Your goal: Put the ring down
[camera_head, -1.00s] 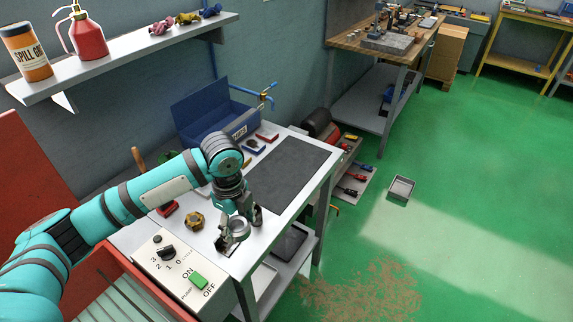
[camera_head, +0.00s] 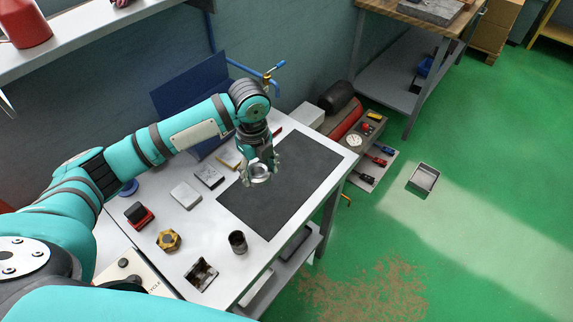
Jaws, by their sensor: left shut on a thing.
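My left gripper (camera_head: 259,172) is shut on a silvery metal ring (camera_head: 259,180). The ring shows between the fingertips, over the left part of the dark grey mat (camera_head: 298,190) on the cart top. I cannot tell whether the ring touches the mat or hangs just above it. My right gripper is not in view; a teal arm part of mine crosses the bottom edge.
On the cart (camera_head: 222,262) stand a brass nut (camera_head: 168,240), a dark cylinder (camera_head: 238,242), a metal bracket (camera_head: 201,274), a red-black block (camera_head: 139,215) and pale blocks (camera_head: 185,195). Most of the mat is clear.

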